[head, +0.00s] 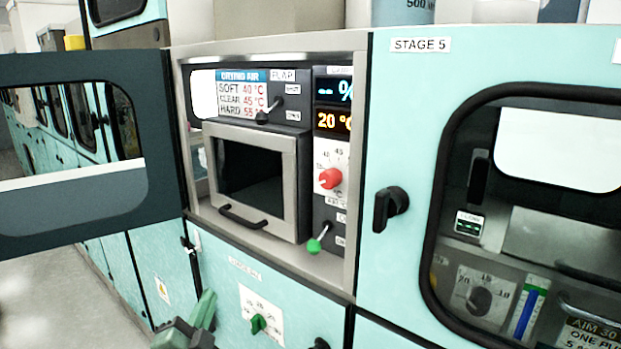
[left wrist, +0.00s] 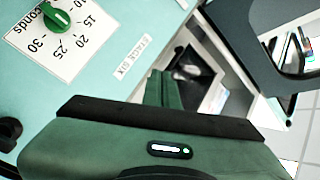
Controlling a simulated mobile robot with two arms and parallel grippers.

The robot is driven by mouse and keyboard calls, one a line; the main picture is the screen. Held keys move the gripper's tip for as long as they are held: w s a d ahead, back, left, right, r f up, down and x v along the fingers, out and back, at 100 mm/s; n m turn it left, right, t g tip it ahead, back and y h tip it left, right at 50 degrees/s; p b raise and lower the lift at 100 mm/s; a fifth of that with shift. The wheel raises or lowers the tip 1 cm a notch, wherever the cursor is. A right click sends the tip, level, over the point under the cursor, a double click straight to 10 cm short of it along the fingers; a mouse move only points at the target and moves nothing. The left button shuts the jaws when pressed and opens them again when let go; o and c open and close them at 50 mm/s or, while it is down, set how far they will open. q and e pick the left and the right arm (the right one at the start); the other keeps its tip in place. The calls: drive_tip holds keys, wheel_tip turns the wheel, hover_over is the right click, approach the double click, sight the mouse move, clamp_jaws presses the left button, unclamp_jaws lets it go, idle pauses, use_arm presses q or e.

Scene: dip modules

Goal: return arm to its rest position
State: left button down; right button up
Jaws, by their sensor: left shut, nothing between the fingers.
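My left gripper (head: 205,308) is green and shows at the bottom of the head view, in front of the lower teal cabinet front and left of its green knob. Its fingers are shut with nothing between them. In the left wrist view the green gripper (left wrist: 165,90) points toward the cabinet's lower edge and the open chamber beyond. My right gripper is not in view.
A dark-framed door (head: 85,185) stands open at the left. The open bay holds a drying chamber (head: 255,175), a red knob (head: 330,178) and a green-tipped lever (head: 316,243). The Stage 5 cabinet (head: 405,130) is closed at right. Floor (head: 45,290) is clear at lower left.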

use_arm(q)
drive_tip(key=s+a+f+n+g+y, duration=0.25)
drive_tip(key=s+f+n+g, duration=0.25)
drive_tip(key=s+f, duration=0.5)
drive_tip(key=s+d+f+n+g+h, duration=0.1)
drive_tip(key=s+f+n+g, duration=0.1)
drive_tip(key=s+f+g, duration=0.55)
drive_tip(key=s+d+f+n+g+h, duration=0.1)
drive_tip(key=s+f+n+g, duration=0.15)
drive_tip(key=s+f, duration=0.9)
drive_tip(key=s+f+g, duration=0.1)
drive_tip(key=s+f, duration=0.1)
drive_tip(key=f, duration=0.9)
drive_tip(key=s+f+g, duration=0.1)
drive_tip(key=s+f, duration=0.1)
drive_tip(key=f, duration=0.9)
drive_tip(key=s+a+f+g, duration=0.1)
drive_tip(key=s+a+f, duration=0.2)
drive_tip(key=s+f, duration=1.3)
drive_tip(key=shift+s+f+m, duration=0.15)
drive_tip(key=shift+s+m, duration=0.2)
drive_tip(key=shift+s, duration=0.4)
